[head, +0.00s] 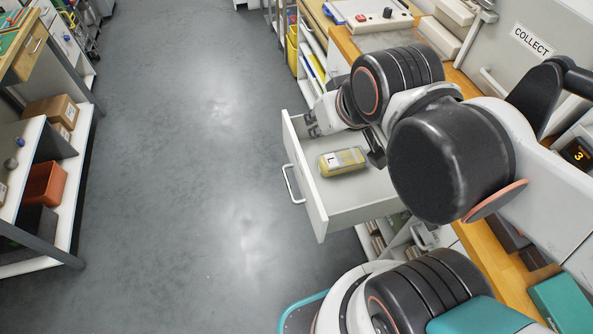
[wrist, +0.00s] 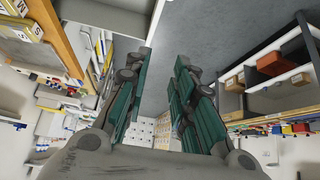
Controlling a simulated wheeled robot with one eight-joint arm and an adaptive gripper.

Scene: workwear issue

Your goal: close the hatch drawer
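The hatch drawer (head: 317,192) stands pulled out from the counter, over the aisle, in the head view. It is a light grey box with a bar handle (head: 291,184) on its front. A yellow packet (head: 342,162) with a white label lies inside it. My arm passes above the drawer's counter side and hides part of it. In the wrist view my gripper (wrist: 163,62) shows two dark green fingers standing apart with nothing between them. In the head view the fingers cannot be made out clearly, and I cannot tell whether they touch the drawer.
A wooden counter (head: 346,44) runs along the right, with a grey hatch panel marked COLLECT (head: 531,39) above it. Shelving with an orange bin (head: 46,184) and a cardboard box (head: 53,110) stands at the left. The grey floor (head: 190,180) between them is clear.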

